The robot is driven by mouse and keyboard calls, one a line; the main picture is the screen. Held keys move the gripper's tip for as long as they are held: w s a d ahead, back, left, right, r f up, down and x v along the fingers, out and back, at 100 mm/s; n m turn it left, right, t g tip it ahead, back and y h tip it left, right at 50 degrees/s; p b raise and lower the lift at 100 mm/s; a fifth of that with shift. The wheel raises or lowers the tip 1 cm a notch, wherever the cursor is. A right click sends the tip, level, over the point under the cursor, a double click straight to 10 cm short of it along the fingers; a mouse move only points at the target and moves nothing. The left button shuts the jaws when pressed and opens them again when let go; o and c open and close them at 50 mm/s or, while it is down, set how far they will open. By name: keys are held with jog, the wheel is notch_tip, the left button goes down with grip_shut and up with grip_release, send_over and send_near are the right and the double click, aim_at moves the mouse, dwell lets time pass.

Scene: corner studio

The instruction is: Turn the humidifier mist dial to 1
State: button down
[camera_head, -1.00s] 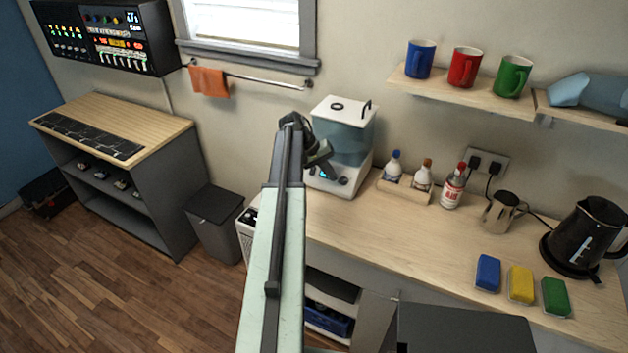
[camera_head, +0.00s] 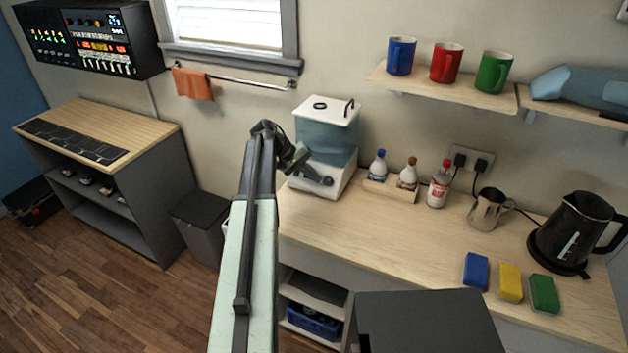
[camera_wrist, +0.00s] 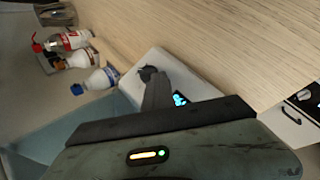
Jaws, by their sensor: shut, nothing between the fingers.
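The humidifier (camera_head: 327,135) has a blue-tinted tank, a white lid and a white base, and stands at the left end of the counter. Its dark round mist dial (camera_head: 328,181) is on the front of the base. It also shows in the wrist view (camera_wrist: 147,72), beside a lit blue display (camera_wrist: 180,99). My gripper (camera_head: 316,178) is shut and empty, with its tip at the dial's left side in the head view. In the wrist view my gripper (camera_wrist: 153,82) points at the dial and partly covers it. I cannot tell whether they touch, and the dial's setting is unreadable.
Bottles in a wooden holder (camera_head: 390,190) stand right of the humidifier, with a red-capped bottle (camera_head: 439,187) beyond. A metal pitcher (camera_head: 487,210), black kettle (camera_head: 573,237) and sponges (camera_head: 509,282) are farther right. The counter (camera_head: 400,240) in front is clear.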

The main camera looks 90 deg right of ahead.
jog(key=shift+s, duration=0.15)
dwell(0.5)
jog(key=shift+s+a, duration=0.5)
jog(key=shift+r, duration=0.1)
